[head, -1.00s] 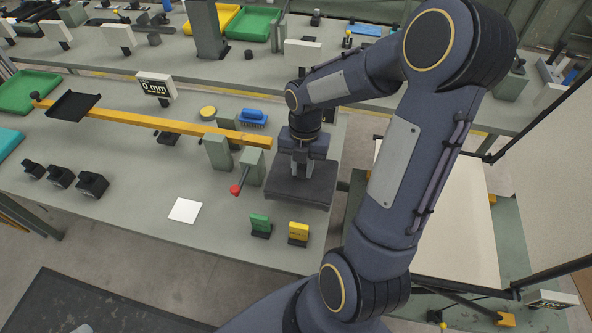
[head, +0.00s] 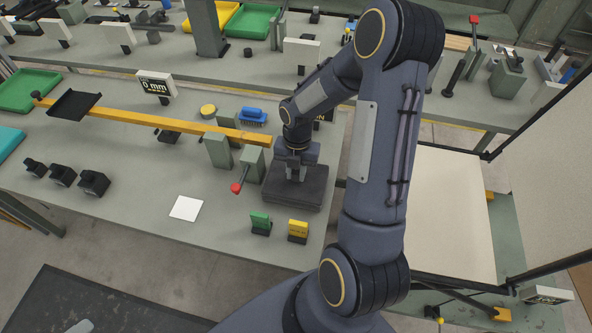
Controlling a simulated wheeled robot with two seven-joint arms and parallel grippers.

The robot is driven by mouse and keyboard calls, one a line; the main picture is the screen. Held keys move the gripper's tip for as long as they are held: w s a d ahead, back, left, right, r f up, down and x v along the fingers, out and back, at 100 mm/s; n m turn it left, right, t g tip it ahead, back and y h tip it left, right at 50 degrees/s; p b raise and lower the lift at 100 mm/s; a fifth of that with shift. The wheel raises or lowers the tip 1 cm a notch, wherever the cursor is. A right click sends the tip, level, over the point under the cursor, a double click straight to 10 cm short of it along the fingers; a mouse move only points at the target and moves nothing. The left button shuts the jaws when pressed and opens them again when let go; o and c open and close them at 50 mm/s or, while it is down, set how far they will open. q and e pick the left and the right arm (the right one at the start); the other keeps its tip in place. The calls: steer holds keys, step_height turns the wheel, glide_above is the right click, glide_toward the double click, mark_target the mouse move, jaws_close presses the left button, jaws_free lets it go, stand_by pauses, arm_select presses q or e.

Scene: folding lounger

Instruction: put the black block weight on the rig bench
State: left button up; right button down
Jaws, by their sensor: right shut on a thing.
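The black block weight (head: 306,194) is a wide, flat dark slab at the right end of the near grey rig bench (head: 135,205). My right gripper (head: 296,174) comes down over it from above and is shut on its top middle. The slab looks level and is at or just above the bench top; I cannot tell whether it touches. My left gripper is not in view.
A yellow beam (head: 150,121) on grey posts ends just left of the slab, with a red-knobbed lever (head: 237,187) beside it. Green (head: 260,222) and yellow (head: 298,230) small blocks stand in front. Several small black weights (head: 94,183) stand left. Bench around the white card (head: 186,208) is clear.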

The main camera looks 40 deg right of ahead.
steer(key=shift+f, duration=0.15)
steer(key=c, duration=1.3)
jaws_free()
steer(key=shift+o, duration=0.2)
step_height(320, 180, up, 12)
steer(key=d+f+b, duration=0.1)
steer(key=s+a+r+m+t+y, duration=0.1)
steer(key=s+a+r+m+t, duration=0.2)
steer(key=m, duration=1)
steer(key=s+a+r+m+t+y, duration=0.1)
steer(key=s+a+r+m+t, duration=0.2)
steer(key=s+a+r+m, duration=0.3)
steer(key=shift+s+a+m+y, duration=0.3)
steer(key=shift+s+a+m, duration=1.65)
steer(key=shift+s+m, duration=1.75)
steer(key=shift+w+m, duration=0.6)
steer(key=shift+w, duration=0.05)
